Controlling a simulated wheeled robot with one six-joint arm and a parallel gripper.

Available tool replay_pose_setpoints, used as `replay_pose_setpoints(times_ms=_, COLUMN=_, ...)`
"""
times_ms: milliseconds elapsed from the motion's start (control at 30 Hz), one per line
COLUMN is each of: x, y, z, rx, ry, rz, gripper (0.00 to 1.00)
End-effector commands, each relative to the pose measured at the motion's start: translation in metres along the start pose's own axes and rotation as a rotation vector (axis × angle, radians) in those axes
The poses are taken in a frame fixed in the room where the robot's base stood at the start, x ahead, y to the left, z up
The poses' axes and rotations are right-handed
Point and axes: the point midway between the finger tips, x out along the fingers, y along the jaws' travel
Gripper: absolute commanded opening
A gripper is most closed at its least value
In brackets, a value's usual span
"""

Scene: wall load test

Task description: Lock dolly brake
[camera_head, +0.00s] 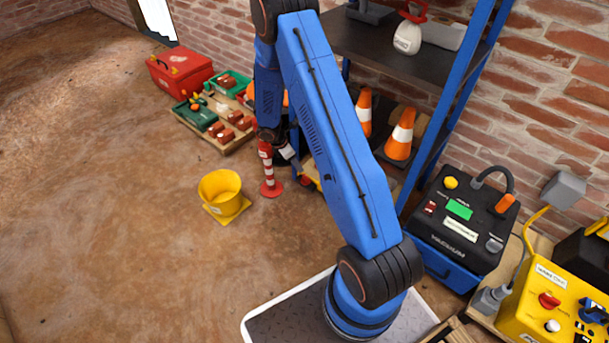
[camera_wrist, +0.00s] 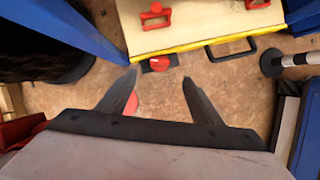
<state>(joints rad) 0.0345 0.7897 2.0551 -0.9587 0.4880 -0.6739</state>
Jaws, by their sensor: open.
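The dolly (camera_wrist: 205,25) shows at the top of the wrist view as a pale wooden deck with a yellow front edge and a black handle (camera_wrist: 231,48). A small black block with a red tab, which looks like the brake (camera_wrist: 158,63), sits just under the yellow edge, left of the handle. My gripper (camera_wrist: 160,77) is open and empty, its two fingers pointing at the brake, with the tips to either side of it in the picture. I cannot tell the remaining distance. In the head view my arm hides most of the dolly and the gripper.
Blue uprights flank the wrist view, and a striped post on a black base (camera_wrist: 272,63) stands right of the dolly. The left floor is clear.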

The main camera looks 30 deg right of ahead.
Motion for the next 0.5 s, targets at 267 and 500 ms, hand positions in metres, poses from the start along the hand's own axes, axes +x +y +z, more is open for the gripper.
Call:
replay_pose_setpoints(times_ms=267, x=0.050, y=-0.001, z=0.000, rx=-0.001, ry=0.000, rz=-0.003, gripper=0.59)
replay_pose_setpoints(times_ms=500, x=0.090, y=0.000, z=0.000, rx=0.001, ry=0.001, rz=-0.001, gripper=0.59)
